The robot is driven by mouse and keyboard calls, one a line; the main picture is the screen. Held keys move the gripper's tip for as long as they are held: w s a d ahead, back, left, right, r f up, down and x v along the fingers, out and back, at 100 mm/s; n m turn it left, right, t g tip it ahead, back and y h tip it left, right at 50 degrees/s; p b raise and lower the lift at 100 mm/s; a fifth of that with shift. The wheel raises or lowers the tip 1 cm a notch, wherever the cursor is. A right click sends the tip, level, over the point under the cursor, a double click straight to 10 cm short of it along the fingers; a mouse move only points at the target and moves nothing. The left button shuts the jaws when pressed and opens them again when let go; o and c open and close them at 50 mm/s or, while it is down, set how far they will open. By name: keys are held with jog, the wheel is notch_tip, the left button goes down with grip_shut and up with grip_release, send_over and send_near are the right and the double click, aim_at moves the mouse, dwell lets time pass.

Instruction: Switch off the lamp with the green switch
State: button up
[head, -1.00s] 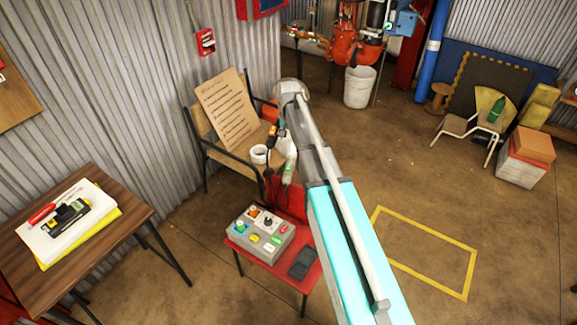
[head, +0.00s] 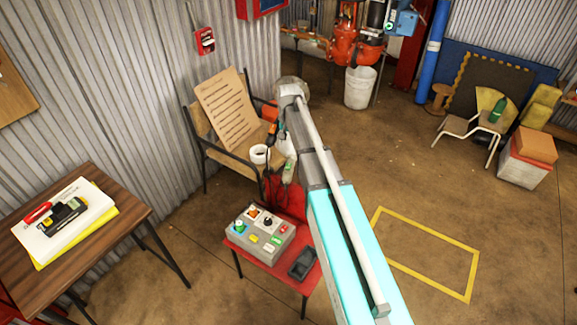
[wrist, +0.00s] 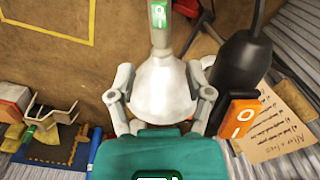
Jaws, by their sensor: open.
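The lamp with the green switch shows in the wrist view as a white, flared body (wrist: 165,88) with a green switch (wrist: 159,15) on its narrow grey neck at the top. In the head view its white part (head: 284,146) and green switch (head: 288,168) show beside my arm. My gripper (wrist: 161,90) is open, with one finger on each side of the white body. I cannot tell whether the fingers touch it. A black lamp (wrist: 243,75) with an orange switch (wrist: 241,117) is close to the right finger. The head view hides most of my gripper.
A grey control box (head: 260,236) and a black tray (head: 302,263) sit on a red table below the lamps. A wooden table (head: 132,208) stands left. Floor (head: 420,190) to the right is largely clear.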

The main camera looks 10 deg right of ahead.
aim_at(289, 165)
jog(key=shift+f+b, duration=5.45)
jog(key=shift+f, duration=0.25)
grip_shut()
